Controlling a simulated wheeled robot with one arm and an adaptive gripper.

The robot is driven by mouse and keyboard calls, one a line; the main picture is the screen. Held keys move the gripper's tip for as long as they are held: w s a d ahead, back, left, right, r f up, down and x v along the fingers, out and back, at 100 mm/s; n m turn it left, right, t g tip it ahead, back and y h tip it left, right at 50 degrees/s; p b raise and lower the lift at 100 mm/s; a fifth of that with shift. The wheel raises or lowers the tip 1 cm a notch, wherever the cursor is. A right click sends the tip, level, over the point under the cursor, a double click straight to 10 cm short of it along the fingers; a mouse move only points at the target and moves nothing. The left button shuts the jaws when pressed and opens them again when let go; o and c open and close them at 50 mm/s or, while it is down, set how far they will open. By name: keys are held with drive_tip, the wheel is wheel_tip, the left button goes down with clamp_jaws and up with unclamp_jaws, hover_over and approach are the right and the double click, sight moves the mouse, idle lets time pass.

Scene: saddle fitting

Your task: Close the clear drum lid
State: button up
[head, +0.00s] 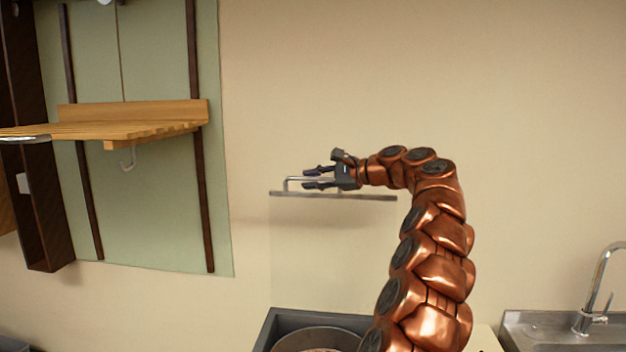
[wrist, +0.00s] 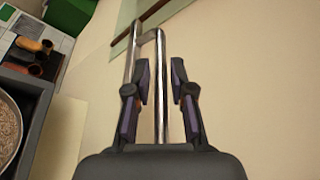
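The clear drum lid (head: 325,255) stands raised, a faint see-through panel against the wall above a grey box (head: 272,330). A metal strip (head: 380,198) runs along its top edge, with a bent metal handle (head: 287,184) on it. My gripper (head: 306,178) is at the handle, coming from the right. In the wrist view, my gripper (wrist: 160,75) is open, with the handle's bar (wrist: 161,100) between its two fingers. Gaps show between bar and fingers, so it is not gripped. Part of the handle is hidden behind my gripper in the head view.
A round metal drum (head: 325,333) sits in the grey box; its grainy contents (wrist: 8,130) show in the wrist view. A wooden shelf (head: 150,118) with a hook is on the left wall. A sink with a tap (head: 596,290) is at right. Open wall surrounds the lid.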

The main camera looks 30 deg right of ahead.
clamp_jaws()
idle(0.6)
